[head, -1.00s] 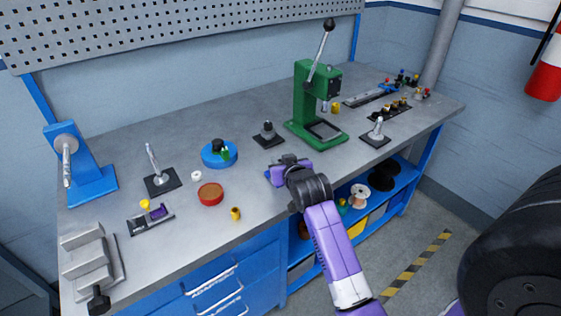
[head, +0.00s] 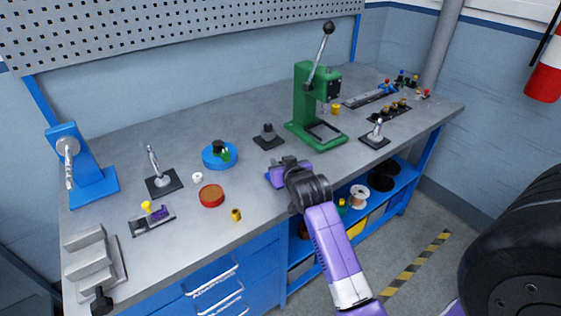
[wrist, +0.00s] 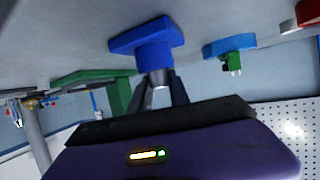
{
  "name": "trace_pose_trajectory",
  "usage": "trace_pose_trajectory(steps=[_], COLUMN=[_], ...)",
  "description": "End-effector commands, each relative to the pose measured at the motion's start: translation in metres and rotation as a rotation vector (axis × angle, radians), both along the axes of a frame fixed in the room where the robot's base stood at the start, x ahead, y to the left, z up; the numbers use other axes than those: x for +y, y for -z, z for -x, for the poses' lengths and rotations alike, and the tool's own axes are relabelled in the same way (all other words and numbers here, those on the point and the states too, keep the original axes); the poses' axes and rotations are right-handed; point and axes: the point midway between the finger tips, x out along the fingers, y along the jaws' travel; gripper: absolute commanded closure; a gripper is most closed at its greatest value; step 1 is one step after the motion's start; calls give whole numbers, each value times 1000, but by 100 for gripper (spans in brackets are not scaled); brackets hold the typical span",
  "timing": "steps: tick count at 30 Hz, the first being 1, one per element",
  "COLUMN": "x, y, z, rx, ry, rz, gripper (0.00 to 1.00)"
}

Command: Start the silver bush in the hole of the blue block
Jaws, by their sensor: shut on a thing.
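The blue block (wrist: 152,45) stands on the bench with a flat base and a raised round part towards my gripper; the wrist view is upside down. In the head view only a blue edge (head: 268,177) of it shows beside my gripper (head: 279,172). My gripper (wrist: 161,92) is shut on the silver bush (wrist: 160,98), which shows between the two dark fingers. The bush is at the end of the block's raised part, roughly in line with it. The hole is hidden, and I cannot tell whether the bush is in it.
A green press (head: 308,110) stands behind my gripper. To the left are a round blue fixture (head: 208,160), a red dish (head: 211,196) and a small yellow bush (head: 236,215). The bench's front edge runs under my arm.

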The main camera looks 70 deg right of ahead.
Motion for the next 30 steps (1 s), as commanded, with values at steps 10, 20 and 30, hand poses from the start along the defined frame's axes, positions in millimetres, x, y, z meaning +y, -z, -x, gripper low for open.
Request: trace_pose_trajectory(steps=[10, 20, 30], x=[2, 3, 2], y=[9, 3, 0], z=[2, 2, 1], rx=[14, 8, 1], ry=[0, 0, 0], rz=[-15, -8, -1], gripper=[100, 100, 100])
